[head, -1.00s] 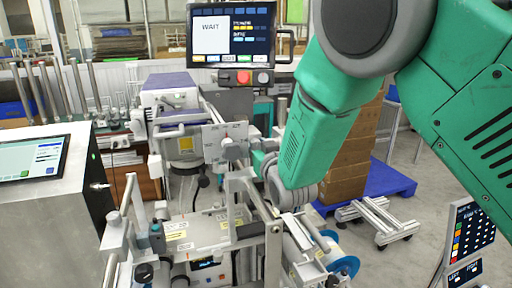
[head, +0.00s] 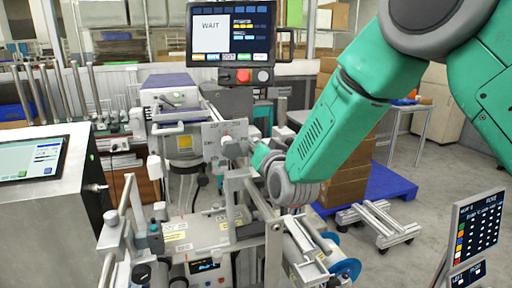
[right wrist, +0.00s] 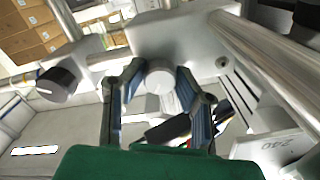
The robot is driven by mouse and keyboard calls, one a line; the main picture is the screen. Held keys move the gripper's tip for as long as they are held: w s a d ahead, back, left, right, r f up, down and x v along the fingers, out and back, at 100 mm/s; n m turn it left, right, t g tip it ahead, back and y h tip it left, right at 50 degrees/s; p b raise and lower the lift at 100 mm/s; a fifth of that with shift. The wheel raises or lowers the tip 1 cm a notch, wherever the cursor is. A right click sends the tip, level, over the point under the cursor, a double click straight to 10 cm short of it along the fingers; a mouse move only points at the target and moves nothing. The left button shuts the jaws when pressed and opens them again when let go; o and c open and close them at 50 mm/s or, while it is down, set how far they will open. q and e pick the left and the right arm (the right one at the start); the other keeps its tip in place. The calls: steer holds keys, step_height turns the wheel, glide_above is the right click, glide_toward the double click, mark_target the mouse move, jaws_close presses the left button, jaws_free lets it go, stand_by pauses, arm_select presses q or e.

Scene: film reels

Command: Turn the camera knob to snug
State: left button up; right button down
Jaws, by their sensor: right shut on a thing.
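In the right wrist view, a round light-grey knob (right wrist: 160,78) sticks out from a pale metal block, between the two fingers of my right gripper (right wrist: 160,92). The fingers are shut on this knob, one on each side. In the head view, my right gripper (head: 246,150) is beside the upright metal plate (head: 213,141) on the machine, partly hidden by its own wrist. The knob's marks cannot be read. My left gripper is not in view.
A dark knob (right wrist: 57,85) sits beside the grip in the right wrist view. Metal rails (head: 258,196) and a blue-rimmed reel (head: 345,270) lie below my arm. A screen (head: 231,33) reading WAIT stands behind. Boxes (head: 345,182) stand on a blue pallet at the right.

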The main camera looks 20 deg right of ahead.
steer(key=shift+f, duration=0.2)
steer(key=c, duration=1.3)
jaws_free()
steer(key=shift+r, duration=0.1)
steer(key=shift+o, duration=0.2)
steer(key=shift+s, duration=0.1)
steer(key=s, duration=1.1)
steer(key=shift+s+d, duration=0.2)
steer(key=shift+s, duration=0.2)
